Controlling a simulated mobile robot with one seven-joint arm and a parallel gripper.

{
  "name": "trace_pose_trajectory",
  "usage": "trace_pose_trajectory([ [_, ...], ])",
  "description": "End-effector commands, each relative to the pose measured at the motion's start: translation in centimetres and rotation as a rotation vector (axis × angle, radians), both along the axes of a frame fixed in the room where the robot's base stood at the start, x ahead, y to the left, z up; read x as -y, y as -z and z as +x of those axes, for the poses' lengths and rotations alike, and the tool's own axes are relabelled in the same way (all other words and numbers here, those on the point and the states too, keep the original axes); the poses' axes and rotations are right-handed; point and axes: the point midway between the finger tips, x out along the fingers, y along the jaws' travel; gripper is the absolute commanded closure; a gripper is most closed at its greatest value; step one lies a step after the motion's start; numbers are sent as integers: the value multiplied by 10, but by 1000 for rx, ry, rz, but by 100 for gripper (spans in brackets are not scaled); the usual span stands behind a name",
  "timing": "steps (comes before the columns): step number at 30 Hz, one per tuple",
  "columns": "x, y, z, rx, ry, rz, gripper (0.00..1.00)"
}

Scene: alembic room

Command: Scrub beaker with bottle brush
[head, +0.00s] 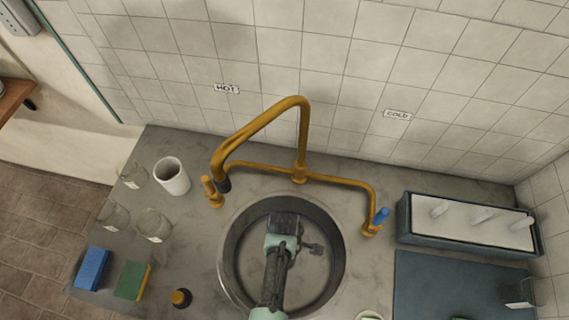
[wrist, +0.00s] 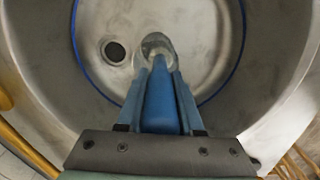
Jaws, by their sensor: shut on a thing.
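My gripper (wrist: 160,77) points down into the round sink basin. Its fingers are shut on a blue shaft (wrist: 160,103), which looks like the bottle brush handle. At the shaft's far end is a clear round glass (wrist: 157,42), apparently the beaker, low in the basin beside the drain. The bristles do not show, and I cannot tell how far the shaft's end is inside the glass. In the head view my gripper (head: 284,225) is over the basin, and my arm hides the shaft and the glass there.
The sink basin (head: 337,267) has a dark drain (wrist: 115,51). A brass faucet (head: 303,130) arches behind it. On the left stand a white cup (head: 172,177), clear glassware (head: 153,226), a blue block (head: 91,268) and a green sponge (head: 131,281). On the right is a drying tray (head: 466,241).

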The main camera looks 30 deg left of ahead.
Motion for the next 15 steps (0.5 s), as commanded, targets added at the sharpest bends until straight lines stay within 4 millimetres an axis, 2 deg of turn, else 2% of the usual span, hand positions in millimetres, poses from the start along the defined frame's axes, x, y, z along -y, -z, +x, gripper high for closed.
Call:
trace_pose_trajectory([
  [7, 1, -1, -1, -4, -1, -3, 100],
  [15, 0, -25, 1, -1, -1, -2, 100],
])
